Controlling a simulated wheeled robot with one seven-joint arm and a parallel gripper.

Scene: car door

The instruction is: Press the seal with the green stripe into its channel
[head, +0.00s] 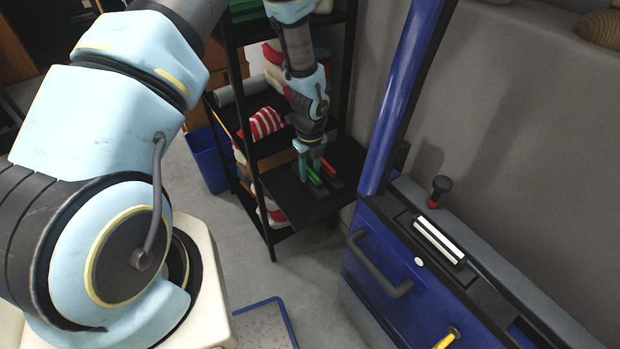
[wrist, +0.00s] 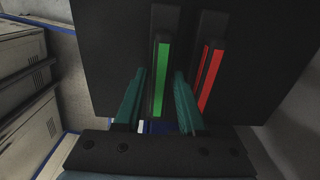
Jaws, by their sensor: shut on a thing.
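The seal with the green stripe (head: 312,174) is a dark bar on the black shelf board; it also shows in the wrist view (wrist: 161,78). My gripper (head: 314,165) points down at the shelf, its teal fingers on both sides of this seal, shut on it. The wrist view shows the fingers (wrist: 160,88) along its near part. A similar seal with a red stripe (wrist: 210,75) lies close on the right. The blue car door (head: 375,255) stands at the right, away from my gripper. A dark strip with white lines (head: 438,240) lies on its top; I cannot tell which part is the channel.
The shelf rack has black posts (head: 350,70) and holds a red-striped cloth (head: 263,124) and other folded goods. A blue bin (head: 208,160) stands left of it. The door carries a dark handle (head: 380,268), a black knob (head: 441,186) and a blue window frame post (head: 405,90). Grey floor is clear between.

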